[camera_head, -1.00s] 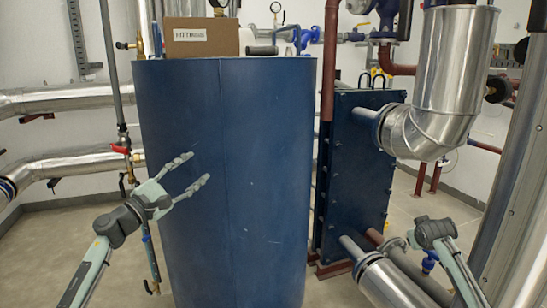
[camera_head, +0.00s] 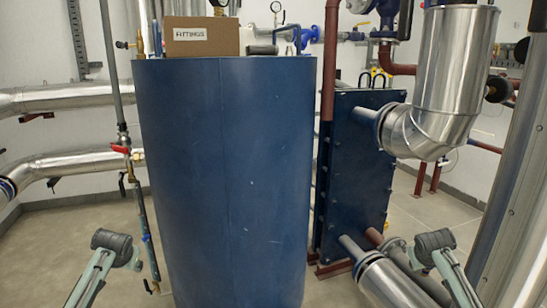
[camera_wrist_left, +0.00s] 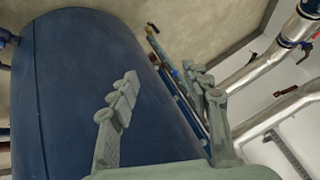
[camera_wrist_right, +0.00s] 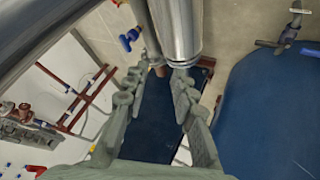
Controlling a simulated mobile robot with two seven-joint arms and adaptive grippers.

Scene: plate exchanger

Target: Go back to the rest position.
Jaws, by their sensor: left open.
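My left gripper shows in the left wrist view (camera_wrist_left: 165,95), with its two fingers spread apart and nothing between them. It is near the blue tank (camera_wrist_left: 80,90), which fills the left of that view; I cannot tell the exact gap. In the head view, my left arm is low at the left of the tank, and its fingers cannot be made out. My right gripper shows in the right wrist view (camera_wrist_right: 156,92), with its fingers apart and empty. In the head view, my right arm is low at the right, in front of the plate exchanger (camera_head: 355,170).
The large blue tank (camera_head: 230,180) stands in the middle, with a cardboard box (camera_head: 202,42) marked FITTINGS on top. A thin vertical pipe with a red valve handle (camera_head: 121,149) is left of it. Silver pipes (camera_head: 385,285) run close to my right arm. Floor shows at the left.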

